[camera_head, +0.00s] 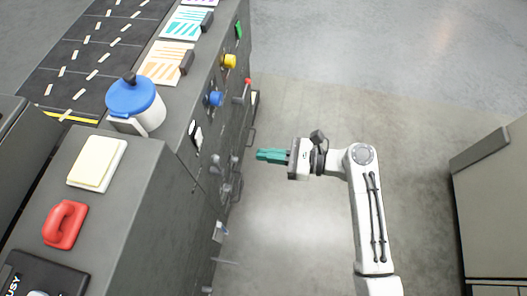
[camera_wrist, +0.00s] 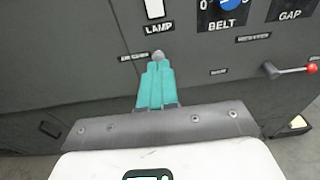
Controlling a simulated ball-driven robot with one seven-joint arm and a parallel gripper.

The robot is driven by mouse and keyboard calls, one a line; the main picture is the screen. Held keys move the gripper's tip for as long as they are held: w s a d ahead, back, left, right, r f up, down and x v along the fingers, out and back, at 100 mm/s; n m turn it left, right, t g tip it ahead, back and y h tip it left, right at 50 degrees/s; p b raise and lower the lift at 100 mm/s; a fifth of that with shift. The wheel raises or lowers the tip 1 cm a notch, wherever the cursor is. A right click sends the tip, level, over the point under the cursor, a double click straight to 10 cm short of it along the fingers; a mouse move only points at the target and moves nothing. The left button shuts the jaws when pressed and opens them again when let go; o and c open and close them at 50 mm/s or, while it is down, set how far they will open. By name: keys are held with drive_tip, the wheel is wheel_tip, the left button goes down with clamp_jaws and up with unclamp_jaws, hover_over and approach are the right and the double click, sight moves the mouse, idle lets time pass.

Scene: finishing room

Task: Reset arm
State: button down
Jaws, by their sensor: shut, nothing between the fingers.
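My gripper (camera_head: 260,155) has teal fingers and points left toward the front of a dark grey machine (camera_head: 140,215), over the floor gap beside it. In the head view the fingers are together and empty, a short way off the panel. In the wrist view my gripper (camera_wrist: 158,66) is also shut, with its tips in front of a small round grey knob (camera_wrist: 158,55) under the LAMP label. Whether the tips touch that knob cannot be told from the wrist view.
The panel carries a blue knob (camera_head: 215,98), a yellow knob (camera_head: 229,61) and a red-tipped lever (camera_wrist: 311,68). A blue-lidded jar (camera_head: 133,98), a pale yellow pad (camera_head: 97,164) and a red handle (camera_head: 65,224) sit on top. A grey cabinet (camera_head: 492,215) stands right; floor between is clear.

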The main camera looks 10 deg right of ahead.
idle(0.4)
drive_tip(key=s+d+f+n+g+h, duration=0.2)
drive_tip(key=s+d+f+n+h, duration=0.2)
drive_tip(key=s+d+n+h, duration=0.3)
drive_tip(key=s+d+f+n+g+h, duration=0.2)
drive_tip(key=s+d+f+n+h, duration=0.2)
drive_tip(key=s+d+n, duration=0.4)
drive_tip(key=s+d+r+n+h, duration=0.3)
drive_tip(key=s+d+n+h, duration=0.1)
drive_tip(key=s+d+n, duration=0.2)
drive_tip(key=shift+s+d+r+n+g+h, duration=0.2)
drive_tip(key=shift+s+n+g+h, duration=0.15)
drive_tip(key=shift+s, duration=0.5)
drive_tip(key=c, duration=1.8)
unclamp_jaws()
